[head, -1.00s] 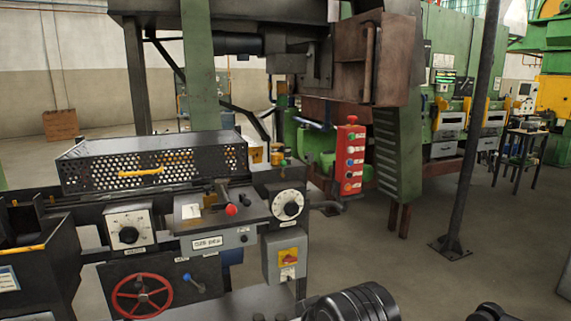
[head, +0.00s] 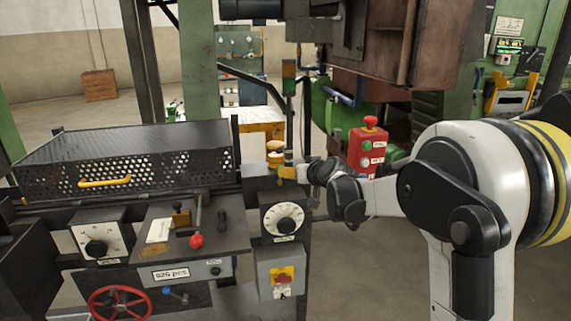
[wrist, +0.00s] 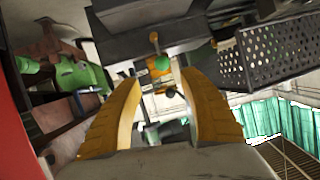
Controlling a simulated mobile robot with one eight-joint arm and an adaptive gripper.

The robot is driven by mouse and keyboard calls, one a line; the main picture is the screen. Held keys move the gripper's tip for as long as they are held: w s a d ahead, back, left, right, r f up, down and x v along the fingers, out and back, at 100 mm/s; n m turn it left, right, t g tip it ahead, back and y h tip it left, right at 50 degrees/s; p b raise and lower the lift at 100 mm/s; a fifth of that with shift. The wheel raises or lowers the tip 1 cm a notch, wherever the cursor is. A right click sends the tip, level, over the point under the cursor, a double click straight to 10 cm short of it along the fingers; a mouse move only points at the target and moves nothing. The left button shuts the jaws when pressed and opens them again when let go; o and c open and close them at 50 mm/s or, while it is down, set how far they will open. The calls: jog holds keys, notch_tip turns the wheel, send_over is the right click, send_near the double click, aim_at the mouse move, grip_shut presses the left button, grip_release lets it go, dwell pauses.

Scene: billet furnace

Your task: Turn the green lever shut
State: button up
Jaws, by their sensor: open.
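In the wrist view, a green ball-shaped knob (wrist: 162,62), seemingly the green lever's end, shows just beyond and between my fingertips. A yellow knob on a thin stem (wrist: 153,37) is close above it. I cannot tell the lever's angle. My gripper (wrist: 160,82) has its two yellow fingers spread with nothing between them; the knob appears apart from them. In the head view, my gripper (head: 290,173) is at the right end of the machine bench, beside yellow fittings (head: 275,150). The green knob cannot be made out there.
A red button box (head: 368,150) stands close behind my wrist. A perforated black guard (head: 125,160) with a yellow handle is to the left. A dial panel (head: 284,220) and a red-knobbed lever (head: 196,240) are in front. Open floor lies at the lower right.

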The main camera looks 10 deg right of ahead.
jog(key=b+x, duration=0.1)
jog(key=x, duration=0.2)
jog(key=b+x, duration=0.1)
jog(key=x, duration=0.5)
jog(key=shift+s+a+f+b, duration=0.15)
jog(key=shift+a+b, duration=0.15)
jog(key=shift+b, duration=0.1)
jog(key=shift+w+f, duration=0.2)
jog(key=shift+w, duration=0.4)
grip_shut()
